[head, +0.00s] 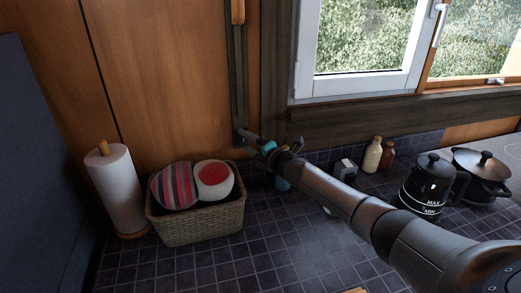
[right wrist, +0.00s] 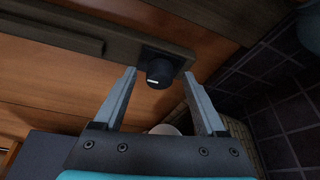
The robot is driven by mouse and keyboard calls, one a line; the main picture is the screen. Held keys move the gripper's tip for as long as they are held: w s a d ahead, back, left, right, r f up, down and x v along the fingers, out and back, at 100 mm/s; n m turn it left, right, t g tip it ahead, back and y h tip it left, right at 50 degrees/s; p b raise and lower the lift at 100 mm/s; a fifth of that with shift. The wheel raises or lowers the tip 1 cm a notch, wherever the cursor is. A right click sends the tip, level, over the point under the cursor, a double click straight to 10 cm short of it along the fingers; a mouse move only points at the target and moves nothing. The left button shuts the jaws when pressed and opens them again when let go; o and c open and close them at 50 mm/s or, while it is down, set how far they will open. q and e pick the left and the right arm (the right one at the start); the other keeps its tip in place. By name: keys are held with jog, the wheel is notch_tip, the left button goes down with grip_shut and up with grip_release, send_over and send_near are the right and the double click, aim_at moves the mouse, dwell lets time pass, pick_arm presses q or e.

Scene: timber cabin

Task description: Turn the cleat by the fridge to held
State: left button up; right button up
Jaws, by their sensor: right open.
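The cleat (right wrist: 159,73) is a dark round knob with a short pale mark, mounted near the end of a dark timber strip (head: 238,75) on the wood wall. In the head view my right gripper reaches the strip's lower end and largely hides the cleat. My right gripper (right wrist: 159,76) is open, with one finger on each side of the cleat in the right wrist view. I cannot tell whether the fingers touch it. A tall dark grey panel (head: 35,150), perhaps the fridge, stands at the far left. My left gripper is not in view.
The tiled counter's front middle is mostly clear.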

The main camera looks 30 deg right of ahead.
jog(key=s+d+r, duration=0.1)
jog(key=s+d, duration=0.1)
jog(key=s, duration=1.2)
jog(key=shift+s+r, duration=0.3)
jog(key=shift+s, duration=0.1)
dwell(0.4)
